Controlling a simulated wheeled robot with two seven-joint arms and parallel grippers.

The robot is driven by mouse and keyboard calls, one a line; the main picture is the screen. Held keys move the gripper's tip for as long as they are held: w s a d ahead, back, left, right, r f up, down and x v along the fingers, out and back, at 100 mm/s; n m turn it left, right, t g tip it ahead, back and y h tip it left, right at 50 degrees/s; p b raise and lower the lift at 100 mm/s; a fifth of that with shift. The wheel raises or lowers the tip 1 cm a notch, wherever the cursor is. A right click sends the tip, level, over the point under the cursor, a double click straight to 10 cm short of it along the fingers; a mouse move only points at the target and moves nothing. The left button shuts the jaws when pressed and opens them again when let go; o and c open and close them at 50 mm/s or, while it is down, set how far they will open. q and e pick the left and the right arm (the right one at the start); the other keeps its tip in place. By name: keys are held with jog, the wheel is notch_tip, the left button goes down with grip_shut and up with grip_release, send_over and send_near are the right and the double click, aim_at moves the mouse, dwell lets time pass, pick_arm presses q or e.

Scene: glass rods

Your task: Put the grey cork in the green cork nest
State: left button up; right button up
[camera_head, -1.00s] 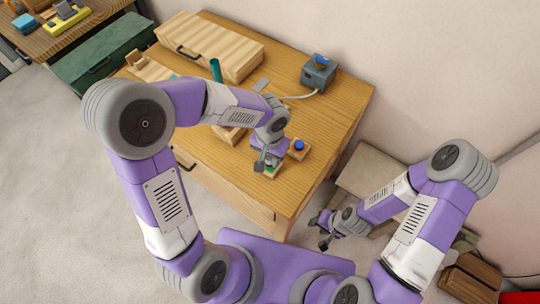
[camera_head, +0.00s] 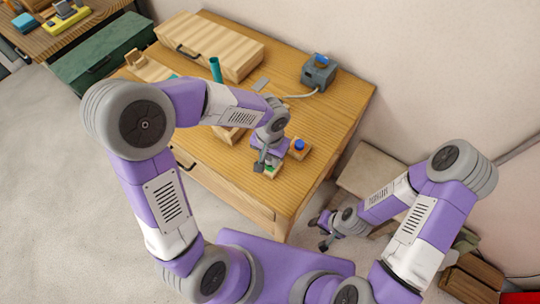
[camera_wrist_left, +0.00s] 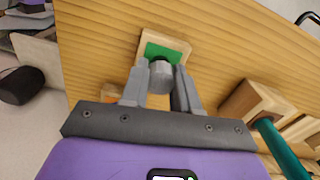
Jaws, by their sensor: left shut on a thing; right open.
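The grey cork (camera_wrist_left: 160,77) is between the fingers of my left gripper (camera_wrist_left: 160,90) in the left wrist view, and the gripper is shut on it. The green cork nest (camera_wrist_left: 178,48), a wooden block with a green top, lies just beyond the cork, and the cork's far end overlaps its dark middle. I cannot tell whether the cork touches the nest. In the head view my left gripper (camera_head: 262,165) is over the nest (camera_head: 272,172) near the table's front right edge and partly hides it. My right gripper (camera_head: 321,233) is open and empty, off the table.
A wooden block with a blue top (camera_head: 299,146) stands right behind the nest. A teal rod (camera_wrist_left: 280,148) stands in a wooden holder (camera_wrist_left: 252,102). A grey device (camera_head: 318,73) with a cable and a large wooden box (camera_head: 210,46) are at the back of the table (camera_head: 335,105).

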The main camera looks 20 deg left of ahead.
pick_arm(q)
jog(key=shift+f+b, duration=0.5)
jog(key=shift+f, duration=0.1)
jog(key=o, duration=0.7)
notch_tip(320, 180, up, 11)
jog(key=p, duration=0.8)
jog(key=shift+r+p, duration=0.1)
jog(key=shift+p, duration=0.3)
